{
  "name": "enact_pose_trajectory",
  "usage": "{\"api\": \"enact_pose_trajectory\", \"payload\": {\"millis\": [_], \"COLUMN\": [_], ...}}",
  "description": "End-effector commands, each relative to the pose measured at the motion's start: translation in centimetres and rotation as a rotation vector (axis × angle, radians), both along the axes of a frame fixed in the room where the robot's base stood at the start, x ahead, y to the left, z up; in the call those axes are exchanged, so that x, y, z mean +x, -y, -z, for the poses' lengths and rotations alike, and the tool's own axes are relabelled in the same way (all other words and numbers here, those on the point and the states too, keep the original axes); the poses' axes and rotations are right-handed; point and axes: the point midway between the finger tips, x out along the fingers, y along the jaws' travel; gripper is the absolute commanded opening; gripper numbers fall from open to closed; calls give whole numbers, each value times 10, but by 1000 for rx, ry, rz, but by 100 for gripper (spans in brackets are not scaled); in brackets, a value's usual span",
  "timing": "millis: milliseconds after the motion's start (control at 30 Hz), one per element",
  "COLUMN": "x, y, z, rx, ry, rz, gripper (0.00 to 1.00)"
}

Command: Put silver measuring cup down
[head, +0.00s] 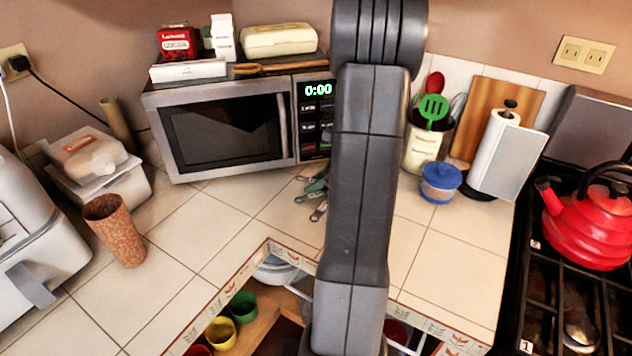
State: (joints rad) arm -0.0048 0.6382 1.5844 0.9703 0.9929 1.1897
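My arm runs down the middle of the view, and its end is out of sight, so I do not see my gripper or anything it may hold. I cannot make out a silver measuring cup for certain. A small cluster of green and silver utensils (316,192) lies on the tiled counter (245,215), just left of my arm and in front of the microwave. My arm may cover part of it.
A microwave (225,135) stands at the back. A brown cup (116,230) stands at left, a blue-lidded jar (440,183) and paper towel (510,155) at right. A red kettle (590,225) sits on the stove. Colored cups show in the open space below.

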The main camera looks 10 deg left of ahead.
Motion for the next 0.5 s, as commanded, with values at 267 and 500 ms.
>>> {"api": "enact_pose_trajectory", "payload": {"millis": [267,500], "x": [0,-4], "y": [0,26], "z": [-8,-39], "rx": [0,0], "ry": [1,5], "rz": [1,5], "gripper": [28,28]}}
